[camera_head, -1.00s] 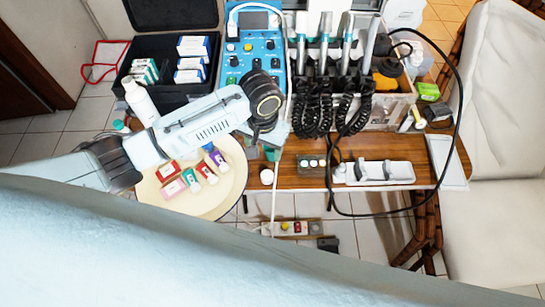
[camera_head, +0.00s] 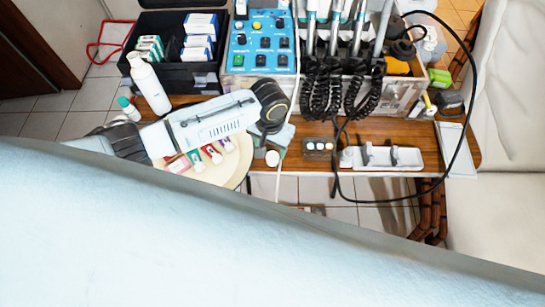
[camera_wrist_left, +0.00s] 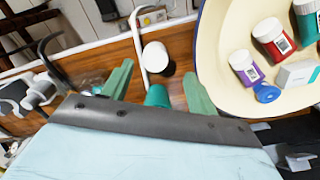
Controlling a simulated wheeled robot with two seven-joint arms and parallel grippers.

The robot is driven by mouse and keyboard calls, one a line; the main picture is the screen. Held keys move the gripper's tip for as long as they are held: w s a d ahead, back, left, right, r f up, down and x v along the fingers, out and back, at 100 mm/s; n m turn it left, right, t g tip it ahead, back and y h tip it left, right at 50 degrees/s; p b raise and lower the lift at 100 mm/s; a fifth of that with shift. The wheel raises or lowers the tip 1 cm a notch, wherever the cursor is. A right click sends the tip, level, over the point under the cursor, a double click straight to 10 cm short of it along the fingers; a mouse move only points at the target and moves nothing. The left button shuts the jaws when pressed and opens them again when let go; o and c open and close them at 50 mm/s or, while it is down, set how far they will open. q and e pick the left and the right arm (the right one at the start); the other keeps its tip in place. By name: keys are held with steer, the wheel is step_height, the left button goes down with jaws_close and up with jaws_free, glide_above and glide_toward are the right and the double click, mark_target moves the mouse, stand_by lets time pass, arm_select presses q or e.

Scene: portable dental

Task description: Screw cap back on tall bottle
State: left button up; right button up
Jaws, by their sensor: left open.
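A tall white bottle (camera_head: 149,88) stands at the left of the table, in front of the black case. A small white cylinder with a dark side (camera_head: 272,157) sits near the table's front edge; it also shows in the left wrist view (camera_wrist_left: 157,57), beyond the fingertips. My left gripper (camera_wrist_left: 157,77) is open, its green fingers apart above the wood. A teal round piece (camera_wrist_left: 158,96) shows between them, partly hidden by the gripper body; I cannot tell whether it is the cap. In the head view the left fingers are mostly hidden under the wrist. My right gripper is out of view.
A round cream tray (camera_head: 238,172) holds several small containers beside the left arm. A small teal-capped bottle (camera_head: 128,108) stands at the left. The blue control unit (camera_head: 262,43) and coiled black cords (camera_head: 320,92) stand behind. A white holder (camera_head: 385,158) lies at right.

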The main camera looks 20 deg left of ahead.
mark_target(273, 156)
arm_select(q)
steer(key=f, duration=0.1)
steer(key=f+b, duration=0.1)
steer(key=f, duration=0.3)
steer(key=shift+d+f, duration=0.1)
steer(key=shift+d, duration=0.3)
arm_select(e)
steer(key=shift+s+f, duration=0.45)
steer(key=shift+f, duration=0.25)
arm_select(q)
steer(key=c, duration=1.1)
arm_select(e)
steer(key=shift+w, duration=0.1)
arm_select(q)
step_height(273, 156, up, 10)
steer(key=p, duration=0.2)
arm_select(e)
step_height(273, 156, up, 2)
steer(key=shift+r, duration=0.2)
